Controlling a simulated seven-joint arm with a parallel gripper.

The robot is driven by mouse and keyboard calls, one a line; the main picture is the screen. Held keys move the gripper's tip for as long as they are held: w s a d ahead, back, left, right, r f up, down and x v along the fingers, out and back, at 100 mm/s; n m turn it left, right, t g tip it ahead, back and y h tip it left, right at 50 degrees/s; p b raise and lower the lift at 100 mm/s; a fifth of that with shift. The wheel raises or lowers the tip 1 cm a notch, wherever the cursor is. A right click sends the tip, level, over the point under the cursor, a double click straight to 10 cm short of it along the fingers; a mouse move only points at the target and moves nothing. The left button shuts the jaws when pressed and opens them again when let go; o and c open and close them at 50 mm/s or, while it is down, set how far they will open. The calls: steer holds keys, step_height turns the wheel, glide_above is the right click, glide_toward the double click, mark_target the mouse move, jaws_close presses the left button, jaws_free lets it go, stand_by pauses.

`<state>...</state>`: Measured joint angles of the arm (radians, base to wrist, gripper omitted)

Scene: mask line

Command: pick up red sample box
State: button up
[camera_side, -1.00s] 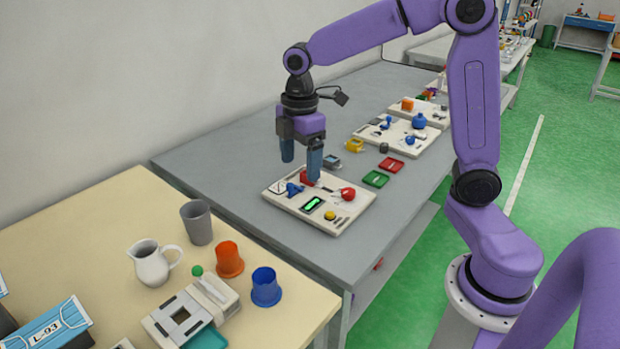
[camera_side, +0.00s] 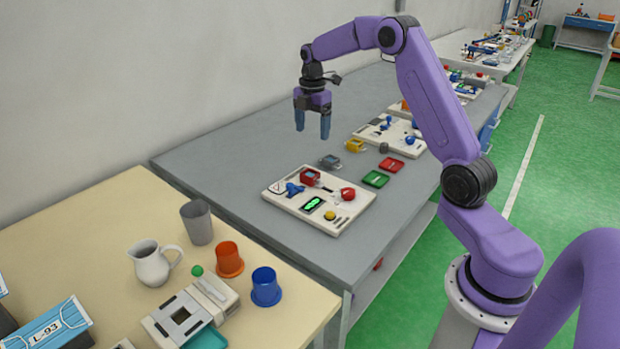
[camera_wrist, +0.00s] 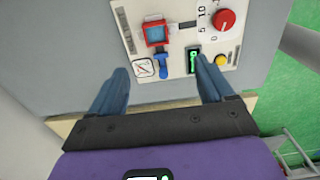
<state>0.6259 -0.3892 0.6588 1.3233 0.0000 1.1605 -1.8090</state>
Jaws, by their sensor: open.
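The red sample box (camera_side: 310,176), with a bluish window on top, sits on the near cream panel board (camera_side: 338,223) by its back edge. In the wrist view, the red box (camera_wrist: 157,32) is beside a blue lever (camera_wrist: 160,65), ahead of and between the fingers. My gripper (camera_side: 313,129) is open and empty, pointing down. It hangs well above the table, behind the board and higher than the red box. In the wrist view my gripper (camera_wrist: 163,80) shows both blue fingers apart with nothing between them.
The board also carries a red knob (camera_side: 348,194), a green display (camera_side: 312,204) and a yellow button (camera_side: 329,215). A grey box (camera_side: 330,161), yellow box (camera_side: 356,146), green tray (camera_side: 376,179) and red tray (camera_side: 391,165) lie behind it. The grey table is clear at left.

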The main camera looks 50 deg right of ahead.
glide_above(310, 173)
steer(key=f, duration=0.9)
steer(key=shift+s+d, duration=0.1)
steer(key=shift+s, duration=0.2)
steer(key=shift+w+f, duration=0.2)
steer(key=shift+f, duration=1.15)
steer(key=shift+w+f, duration=0.2)
steer(key=shift+f, duration=1.15)
steer(key=c, duration=1.1)
